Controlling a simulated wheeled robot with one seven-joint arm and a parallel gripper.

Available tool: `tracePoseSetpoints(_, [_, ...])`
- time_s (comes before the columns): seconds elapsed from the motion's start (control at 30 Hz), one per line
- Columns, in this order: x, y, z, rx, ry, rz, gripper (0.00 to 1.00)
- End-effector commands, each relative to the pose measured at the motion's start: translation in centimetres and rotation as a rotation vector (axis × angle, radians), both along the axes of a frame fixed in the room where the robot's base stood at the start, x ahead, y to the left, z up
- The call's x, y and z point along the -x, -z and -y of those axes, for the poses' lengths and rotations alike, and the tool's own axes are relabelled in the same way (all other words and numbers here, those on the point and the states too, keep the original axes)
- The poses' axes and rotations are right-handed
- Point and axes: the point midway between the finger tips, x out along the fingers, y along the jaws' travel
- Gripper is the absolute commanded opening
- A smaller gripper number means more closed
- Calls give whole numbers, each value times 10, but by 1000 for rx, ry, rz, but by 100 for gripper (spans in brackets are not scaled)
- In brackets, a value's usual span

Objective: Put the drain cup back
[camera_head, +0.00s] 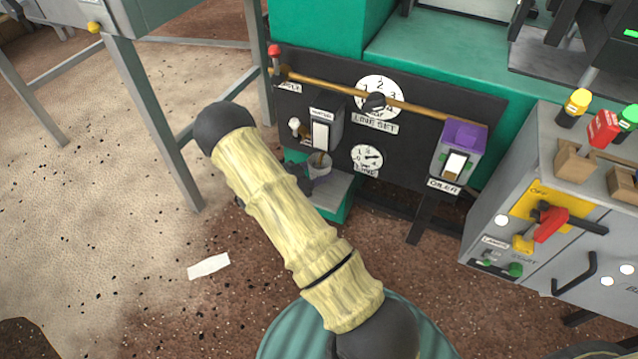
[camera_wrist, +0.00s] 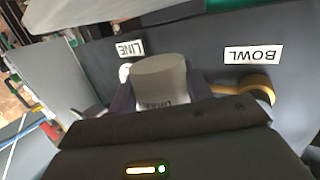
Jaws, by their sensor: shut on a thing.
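The drain cup (camera_head: 319,162) is a small grey cup, low in front of the dark panel in the head view. It has dark lettering in the wrist view (camera_wrist: 160,80), partly hidden by my gripper's body. My gripper (camera_wrist: 160,92) is shut on the cup, with a finger on each side of it. In the head view my gripper (camera_head: 308,178) is small and mostly hidden behind my arm. A small grey-topped green ledge (camera_head: 337,190) lies below the cup. I cannot tell whether the cup touches it.
The dark panel (camera_head: 405,142) carries dials, a brass rod (camera_head: 420,108) and a purple box (camera_head: 465,135). The wrist view shows a BOWL label (camera_wrist: 253,54), a LINE label (camera_wrist: 131,48) and a curved brass pipe (camera_wrist: 258,84). A grey control cabinet (camera_head: 530,190) stands right. A paper scrap (camera_head: 208,266) lies on the floor.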

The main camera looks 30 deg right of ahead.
Motion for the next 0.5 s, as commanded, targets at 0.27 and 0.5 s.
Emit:
tracePoseSetpoints(0.27, [0, 6, 0, 0, 1, -1, 23])
tracePoseSetpoints(0.5, [1, 50, 0, 0, 1, -3, 23])
